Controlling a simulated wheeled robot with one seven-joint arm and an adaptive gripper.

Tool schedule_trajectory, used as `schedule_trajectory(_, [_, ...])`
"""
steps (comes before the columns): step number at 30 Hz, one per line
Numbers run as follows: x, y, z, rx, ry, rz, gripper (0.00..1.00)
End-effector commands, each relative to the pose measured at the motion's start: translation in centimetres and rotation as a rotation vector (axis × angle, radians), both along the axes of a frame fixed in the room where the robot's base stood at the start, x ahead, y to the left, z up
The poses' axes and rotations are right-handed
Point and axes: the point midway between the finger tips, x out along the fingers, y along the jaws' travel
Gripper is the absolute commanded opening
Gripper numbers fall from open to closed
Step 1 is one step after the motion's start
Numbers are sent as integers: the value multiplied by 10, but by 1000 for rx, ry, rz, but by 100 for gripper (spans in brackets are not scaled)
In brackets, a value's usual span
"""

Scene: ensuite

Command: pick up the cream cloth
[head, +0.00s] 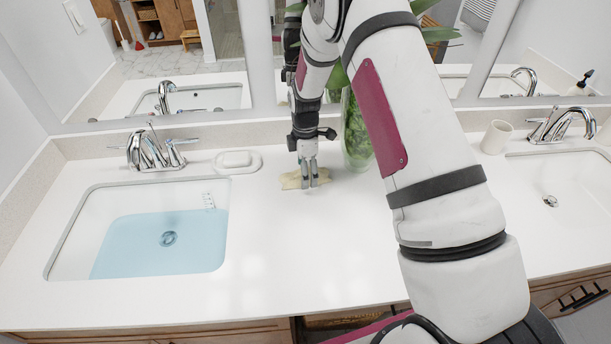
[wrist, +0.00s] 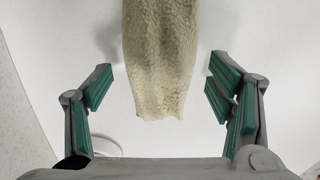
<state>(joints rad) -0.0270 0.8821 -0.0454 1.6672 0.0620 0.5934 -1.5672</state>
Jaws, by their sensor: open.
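The cream cloth (head: 293,181) lies on the white countertop between the two sinks in the head view, partly hidden by my gripper. It also shows in the wrist view (wrist: 160,60) as a textured strip from the top edge to the middle. My gripper (head: 309,184) points down at the cloth in the head view. In the wrist view my gripper (wrist: 157,92) is open, with one green-padded finger on each side of the cloth's near end. Both fingers are apart from the cloth in that view. Whether the fingertips touch the counter is unclear.
A glass vase (head: 357,135) with green plants stands close right of my gripper. A soap dish (head: 237,161) is to the left, beside the water-filled left sink (head: 75,232). A cup (head: 496,137) stands near the right sink (head: 570,185). Counter in front is clear.

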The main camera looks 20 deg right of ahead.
Motion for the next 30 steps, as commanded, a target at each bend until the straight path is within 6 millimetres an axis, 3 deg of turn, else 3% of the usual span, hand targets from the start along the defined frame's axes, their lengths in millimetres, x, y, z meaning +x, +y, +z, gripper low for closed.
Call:
schedule_trajectory(5, [0,0,0,0,0,0,73])
schedule_trajectory(11, [0,0,0,0,0,0,28])
schedule_trajectory(23, [0,0,2,1,0,0,28])
schedule_trajectory(30, [2,0,20,1,-3,1,28])
